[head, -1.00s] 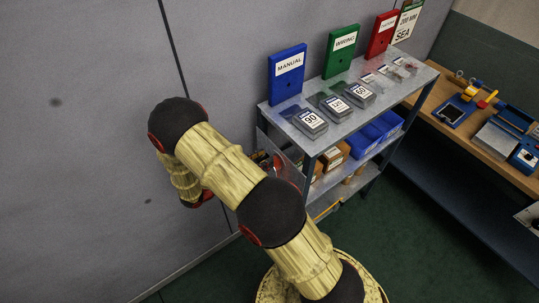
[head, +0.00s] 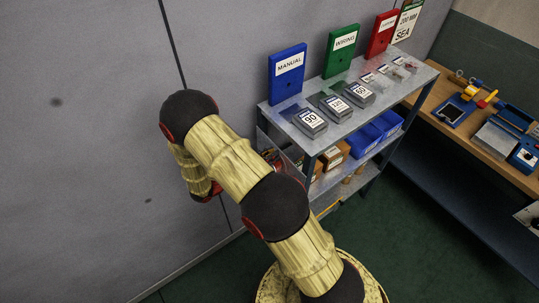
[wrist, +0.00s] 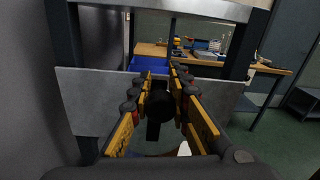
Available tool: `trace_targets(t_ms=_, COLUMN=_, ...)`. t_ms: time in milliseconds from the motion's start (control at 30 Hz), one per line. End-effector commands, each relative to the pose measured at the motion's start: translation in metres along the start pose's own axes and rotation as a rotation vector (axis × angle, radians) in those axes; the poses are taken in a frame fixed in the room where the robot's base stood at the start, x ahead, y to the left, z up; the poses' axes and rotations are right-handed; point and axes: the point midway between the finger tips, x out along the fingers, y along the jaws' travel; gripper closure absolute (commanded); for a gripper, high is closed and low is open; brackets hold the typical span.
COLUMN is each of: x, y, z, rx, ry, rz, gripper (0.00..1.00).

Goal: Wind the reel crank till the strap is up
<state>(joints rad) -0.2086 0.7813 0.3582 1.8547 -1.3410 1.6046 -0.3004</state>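My gripper (wrist: 163,76) shows in the wrist view with its two yellow-and-black fingers apart. A dark round part (wrist: 161,105) with a narrow dark strip hanging below it shows between the fingers, in front of a grey plate. I cannot tell whether the fingers touch it, or whether it is the reel or its crank. In the head view my arm reaches to the wall side of the shelf unit and hides my gripper. Red parts show at the shelf's left end, partly covered by my arm. No strap can be made out for certain.
The metal shelf unit (head: 284,118) carries blue, green and red upright panels, grey boxes and blue bins (head: 366,137). A wooden bench (head: 478,134) with blue and yellow devices stands at the right. The grey wall is close on the left. Green floor lies open in front.

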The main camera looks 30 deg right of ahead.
Motion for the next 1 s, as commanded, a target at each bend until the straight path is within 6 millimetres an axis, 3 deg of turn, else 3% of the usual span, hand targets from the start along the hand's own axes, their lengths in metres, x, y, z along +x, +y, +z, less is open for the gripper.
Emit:
trace_targets(t_ms=300, x=0.0, y=0.0, z=0.0, rx=0.0, ry=0.0, rz=0.0, gripper=1.0)
trace_targets(t_ms=1000, x=-0.0001, y=-0.0003, z=-0.0001, rx=0.003, ry=0.0, rz=0.0, gripper=1.0)
